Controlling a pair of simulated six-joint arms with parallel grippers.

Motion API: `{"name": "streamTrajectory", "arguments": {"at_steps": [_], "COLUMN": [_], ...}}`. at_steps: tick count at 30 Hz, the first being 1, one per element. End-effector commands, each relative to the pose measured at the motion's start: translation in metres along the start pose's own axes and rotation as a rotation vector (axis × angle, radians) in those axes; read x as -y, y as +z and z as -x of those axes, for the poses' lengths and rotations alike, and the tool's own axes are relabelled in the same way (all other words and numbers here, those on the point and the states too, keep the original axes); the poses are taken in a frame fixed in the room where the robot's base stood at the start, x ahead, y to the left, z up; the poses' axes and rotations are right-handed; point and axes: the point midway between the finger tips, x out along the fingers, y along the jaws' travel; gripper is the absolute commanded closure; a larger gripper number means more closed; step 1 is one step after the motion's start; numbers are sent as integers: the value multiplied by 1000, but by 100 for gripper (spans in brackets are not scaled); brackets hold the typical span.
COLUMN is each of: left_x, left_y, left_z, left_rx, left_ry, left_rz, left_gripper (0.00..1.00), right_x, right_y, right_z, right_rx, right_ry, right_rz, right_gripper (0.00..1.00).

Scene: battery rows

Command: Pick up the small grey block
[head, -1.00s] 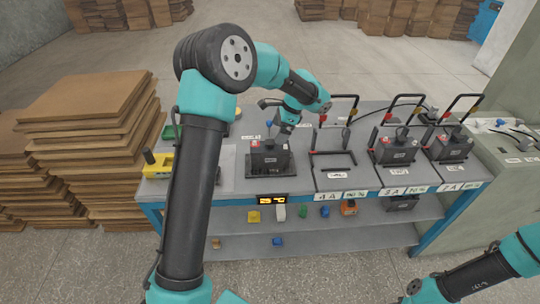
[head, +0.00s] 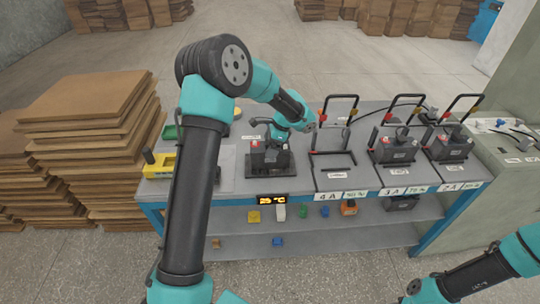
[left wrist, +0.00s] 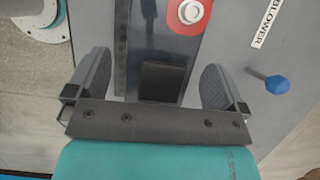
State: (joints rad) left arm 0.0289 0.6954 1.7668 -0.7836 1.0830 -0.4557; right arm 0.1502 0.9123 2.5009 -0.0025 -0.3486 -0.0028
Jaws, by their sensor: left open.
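A small dark grey block (head: 266,158) with a red patch on top sits on a dark plate (head: 288,173) on the bench, behind the lit display. My left gripper (head: 274,139) is over it, pointing down and partly hidden by its own wrist. In the left wrist view the two fingers (left wrist: 158,75) are apart, on either side of a grey top with a darker square (left wrist: 163,79). A gap shows between each finger and that square. Contact with the block cannot be judged. My right arm enters at the lower right, and its gripper is out of the picture.
Black-handled frames (head: 334,172) and grey blocks (head: 396,149) stand to the right on the bench (head: 222,180). Small coloured items lie on the lower shelf (head: 350,230). A blue knob (left wrist: 277,84) is beside the right finger.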

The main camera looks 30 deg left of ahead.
Motion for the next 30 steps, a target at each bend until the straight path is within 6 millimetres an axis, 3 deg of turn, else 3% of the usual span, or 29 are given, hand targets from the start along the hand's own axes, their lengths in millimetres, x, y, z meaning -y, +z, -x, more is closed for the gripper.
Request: {"name": "streamTrajectory", "arguments": {"at_steps": [6,20,30], "left_x": [0,0,0], "left_y": [0,0,0], "left_z": [-21,-22,-21], "left_rx": [-1,-1,-1], "left_ry": [1,1,1], "left_rz": [-1,0,0], "left_gripper": [1,1,32], "right_x": [0,0,0], "right_y": [0,0,0], "right_z": [0,0,0], "right_rx": [0,0,0], "right_ry": [0,0,0], "right_rz": [0,0,0], "right_gripper": [57,57,57]}}
